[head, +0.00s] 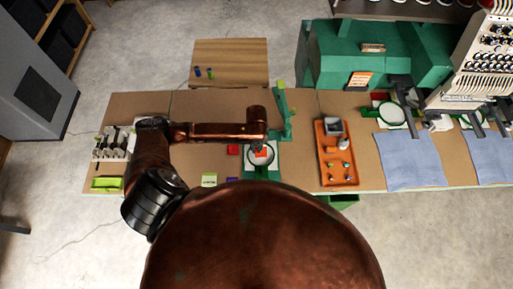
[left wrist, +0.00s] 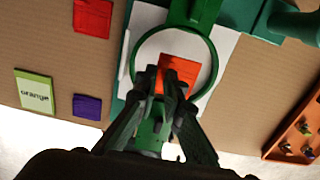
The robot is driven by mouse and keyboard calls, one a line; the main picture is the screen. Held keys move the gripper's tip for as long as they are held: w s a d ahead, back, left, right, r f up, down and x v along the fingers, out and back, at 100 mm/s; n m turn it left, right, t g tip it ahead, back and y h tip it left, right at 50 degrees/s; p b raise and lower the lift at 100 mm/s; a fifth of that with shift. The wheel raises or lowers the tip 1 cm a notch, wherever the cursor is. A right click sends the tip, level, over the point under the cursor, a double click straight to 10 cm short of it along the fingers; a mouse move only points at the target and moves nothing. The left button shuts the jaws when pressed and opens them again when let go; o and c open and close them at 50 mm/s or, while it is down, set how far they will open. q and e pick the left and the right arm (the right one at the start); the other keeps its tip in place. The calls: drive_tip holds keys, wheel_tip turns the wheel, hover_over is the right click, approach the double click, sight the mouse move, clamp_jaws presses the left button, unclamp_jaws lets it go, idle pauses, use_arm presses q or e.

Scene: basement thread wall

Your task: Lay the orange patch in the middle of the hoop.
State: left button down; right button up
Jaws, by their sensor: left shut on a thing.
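The orange patch (left wrist: 180,70) is a small square inside the green hoop (left wrist: 214,60), over the white cloth (left wrist: 203,44) that shows within the ring. In the head view the orange patch (head: 261,153) and the hoop (head: 272,160) show under my left gripper (head: 258,143). In the left wrist view my left gripper (left wrist: 166,84) is shut on the near edge of the patch, and its fingers cover part of the patch and the hoop's near rim. I cannot tell whether the patch touches the cloth. My right gripper is not in view.
A red patch (left wrist: 93,17), a purple patch (left wrist: 87,106) and a card reading "orange" (left wrist: 34,90) lie left of the hoop. A green upright machine part (head: 284,112) stands behind it. An orange tray (head: 325,172) with small items is to the right.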

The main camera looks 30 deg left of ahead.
use_arm(q)
drive_tip(key=shift+f, duration=0.2)
idle(0.3)
drive_tip(key=shift+f, duration=0.3)
drive_tip(key=shift+f+b, duration=0.45)
drive_tip(key=shift+f, duration=0.8)
drive_tip(key=c, duration=2)
unclamp_jaws()
drive_tip(key=shift+o, duration=0.2)
